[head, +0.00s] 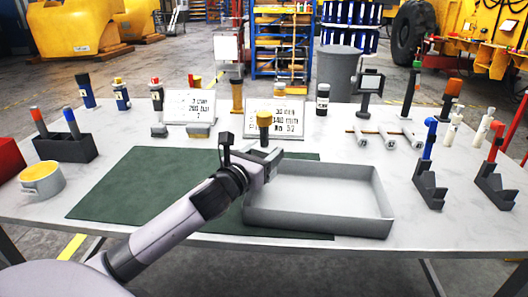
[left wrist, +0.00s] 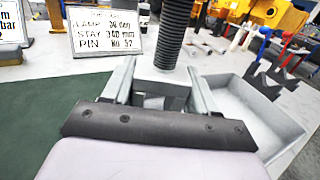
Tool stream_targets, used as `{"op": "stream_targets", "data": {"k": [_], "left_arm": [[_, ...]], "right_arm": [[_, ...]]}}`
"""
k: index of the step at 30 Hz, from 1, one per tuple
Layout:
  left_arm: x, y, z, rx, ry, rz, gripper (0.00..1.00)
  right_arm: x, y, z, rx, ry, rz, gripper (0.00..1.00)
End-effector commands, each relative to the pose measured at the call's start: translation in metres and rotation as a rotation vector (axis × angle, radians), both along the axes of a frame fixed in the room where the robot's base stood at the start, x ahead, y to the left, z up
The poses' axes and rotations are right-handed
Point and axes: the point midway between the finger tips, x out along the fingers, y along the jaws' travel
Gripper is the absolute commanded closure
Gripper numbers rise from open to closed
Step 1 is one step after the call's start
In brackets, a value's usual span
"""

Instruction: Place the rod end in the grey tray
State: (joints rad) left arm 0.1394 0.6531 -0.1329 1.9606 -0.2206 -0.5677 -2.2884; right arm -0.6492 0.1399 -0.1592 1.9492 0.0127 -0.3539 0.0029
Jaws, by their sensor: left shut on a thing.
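The rod end (head: 264,120) has a yellow top and a dark threaded shank, which also shows in the left wrist view (left wrist: 167,38). My left gripper (head: 268,156) is shut on its lower part, and the shank stands about upright between the fingers. In the left wrist view, the fingers (left wrist: 164,88) sit either side of a grey lower piece, partly hidden by the gripper. The grey tray (head: 318,216) is low-walled and looks empty. It also shows at the right of the left wrist view (left wrist: 282,124). The rod end appears near the tray's back left corner; its height is unclear.
A green mat (head: 130,190) lies left of the tray and partly under it. Sign cards (head: 273,119) stand behind. Dark holders (head: 428,188) with coloured tools stand to the right, and a black block (head: 66,147) and a yellow-topped cup (head: 41,181) to the left.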

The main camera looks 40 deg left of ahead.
Motion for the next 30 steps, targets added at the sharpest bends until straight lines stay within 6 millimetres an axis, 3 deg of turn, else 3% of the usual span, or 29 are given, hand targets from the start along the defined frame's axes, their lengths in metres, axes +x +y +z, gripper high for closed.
{"op": "stream_targets", "data": {"k": [7, 8, 10, 19, 24, 30], "left_arm": [[0.000, 0.000, -0.002, 0.002, -0.006, -0.002, 0.95], [0.000, 0.000, -0.005, 0.000, 0.001, -0.001, 0.39], [0.000, 0.000, -0.005, 0.000, 0.000, -0.001, 0.17], [0.000, 0.000, -0.004, -0.001, 0.000, -0.001, 0.17], [0.000, -0.001, 0.013, -0.004, -0.003, -0.001, 0.17], [-0.029, -0.003, 0.006, 0.003, 0.002, -0.002, 0.17]], "right_arm": [[0.000, 0.000, -0.002, 0.000, 0.000, 0.000, 0.13], [0.000, 0.000, -0.002, 0.000, 0.000, 0.000, 0.13], [0.000, 0.000, -0.002, 0.000, 0.000, 0.000, 0.13], [0.000, 0.000, -0.001, 0.000, 0.000, 0.000, 0.13], [0.000, 0.000, 0.006, 0.000, 0.000, 0.000, 0.13], [0.000, 0.000, 0.001, 0.000, -0.001, 0.000, 0.13]]}}
